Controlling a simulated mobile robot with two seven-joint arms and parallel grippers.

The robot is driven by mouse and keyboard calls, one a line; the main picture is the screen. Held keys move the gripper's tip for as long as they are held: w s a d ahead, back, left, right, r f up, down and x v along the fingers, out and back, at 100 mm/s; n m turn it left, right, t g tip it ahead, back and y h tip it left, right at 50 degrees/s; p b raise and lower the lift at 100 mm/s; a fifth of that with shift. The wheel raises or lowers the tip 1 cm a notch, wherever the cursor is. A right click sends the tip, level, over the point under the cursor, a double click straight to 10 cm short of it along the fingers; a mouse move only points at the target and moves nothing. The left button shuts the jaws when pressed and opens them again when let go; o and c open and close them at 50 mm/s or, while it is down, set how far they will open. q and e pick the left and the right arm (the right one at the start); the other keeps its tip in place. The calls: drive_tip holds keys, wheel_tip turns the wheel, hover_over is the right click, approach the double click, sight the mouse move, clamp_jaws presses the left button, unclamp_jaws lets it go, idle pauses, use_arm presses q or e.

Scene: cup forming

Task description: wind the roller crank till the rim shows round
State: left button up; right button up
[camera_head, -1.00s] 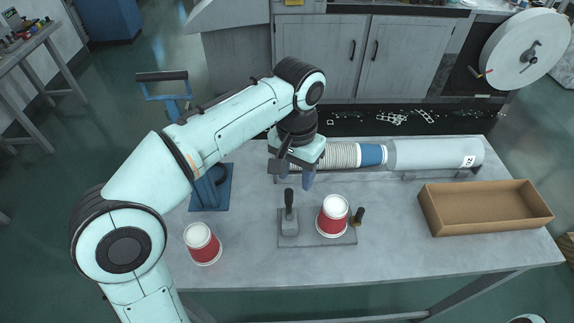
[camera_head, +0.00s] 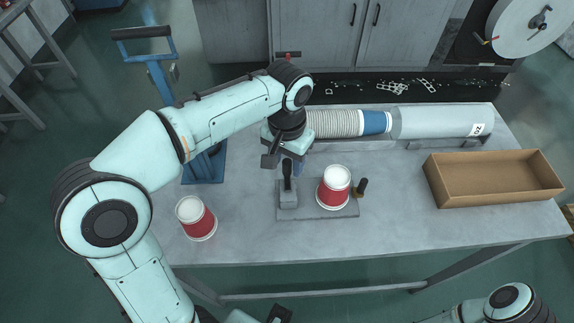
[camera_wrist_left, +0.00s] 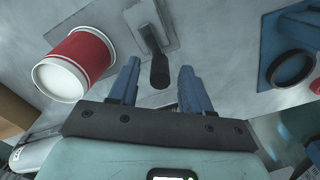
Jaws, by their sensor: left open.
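A grey forming base (camera_head: 318,213) lies on the bench. A black-handled crank (camera_head: 287,178) stands upright on a grey block at its left. A red-and-white paper cup (camera_head: 334,188) sits mid-base, pale end up; how round its rim is cannot be told. My left gripper (camera_head: 292,166) is open above the crank. In the left wrist view its blue fingers (camera_wrist_left: 158,72) lie either side of the black handle end (camera_wrist_left: 160,74), apart from it; the cup (camera_wrist_left: 75,65) is at left.
A second red-and-white cup (camera_head: 196,218) stands at the bench's left. An open cardboard tray (camera_head: 440,199) is at right. The bench front is clear.

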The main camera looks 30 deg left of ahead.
use_arm(q)
drive_tip(key=shift+f, duration=0.75)
clamp_jaws()
drive_tip(key=shift+w+m, duration=0.1)
drive_tip(key=shift+m, duration=0.2)
